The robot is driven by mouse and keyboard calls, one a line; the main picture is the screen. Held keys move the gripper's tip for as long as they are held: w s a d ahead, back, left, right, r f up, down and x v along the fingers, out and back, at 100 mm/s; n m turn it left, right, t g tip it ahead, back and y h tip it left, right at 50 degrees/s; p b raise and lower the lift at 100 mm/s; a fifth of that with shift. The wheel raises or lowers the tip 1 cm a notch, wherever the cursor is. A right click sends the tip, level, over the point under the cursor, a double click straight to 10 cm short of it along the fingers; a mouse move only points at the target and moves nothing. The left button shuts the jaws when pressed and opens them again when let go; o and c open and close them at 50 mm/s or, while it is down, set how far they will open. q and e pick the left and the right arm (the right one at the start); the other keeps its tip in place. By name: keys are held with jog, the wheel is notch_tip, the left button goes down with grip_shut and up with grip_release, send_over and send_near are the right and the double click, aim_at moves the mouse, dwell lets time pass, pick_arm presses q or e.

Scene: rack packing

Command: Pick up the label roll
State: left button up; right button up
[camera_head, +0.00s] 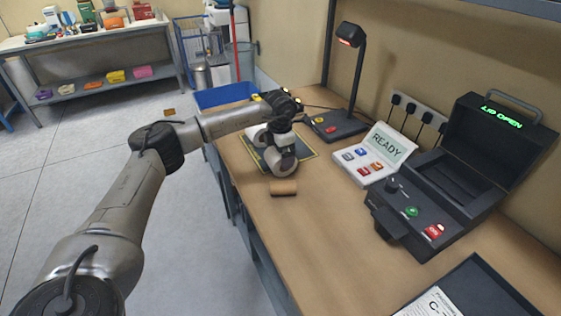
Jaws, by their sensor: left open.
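My left gripper (281,164) points down over the wooden bench, above a dark mat (306,152) with a yellow border. Its jaws are open. A small tan, rounded piece (284,188), which may be the label roll, lies on the bench just in front of the gripper. I cannot tell for sure that it is the roll, or whether the gripper touches it. The wrist and gripper hide much of the mat and anything under them. My right gripper is not in view.
A black lamp-like stand (340,124) is behind the mat. A white panel (367,164) with a READY screen and a black open-lidded machine (438,205) stand to the right. A dark tray (474,283) is at the front right. The bench's front middle is clear.

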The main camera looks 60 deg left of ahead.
pick_arm(q)
jog(key=shift+r, duration=0.1)
jog(key=c, duration=1)
jog(key=shift+r, duration=0.6)
jog(key=r+p, duration=0.1)
jog(key=r, duration=0.2)
jog(key=shift+w+d+r+p, duration=0.1)
jog(key=shift+d+r+p, duration=0.15)
jog(key=shift+p, duration=0.15)
jog(key=w+d+r, duration=0.1)
jog(key=d+r, duration=0.1)
jog(key=d, duration=0.1)
jog(key=w+d+r+p, duration=0.1)
jog(key=w+d+r, duration=0.1)
jog(key=d, duration=0.1)
jog(key=w+d+r+p, duration=0.1)
jog(key=d+r, duration=0.1)
jog(key=d, duration=0.2)
jog(key=shift+w+r, duration=0.2)
jog(key=shift+w, duration=0.15)
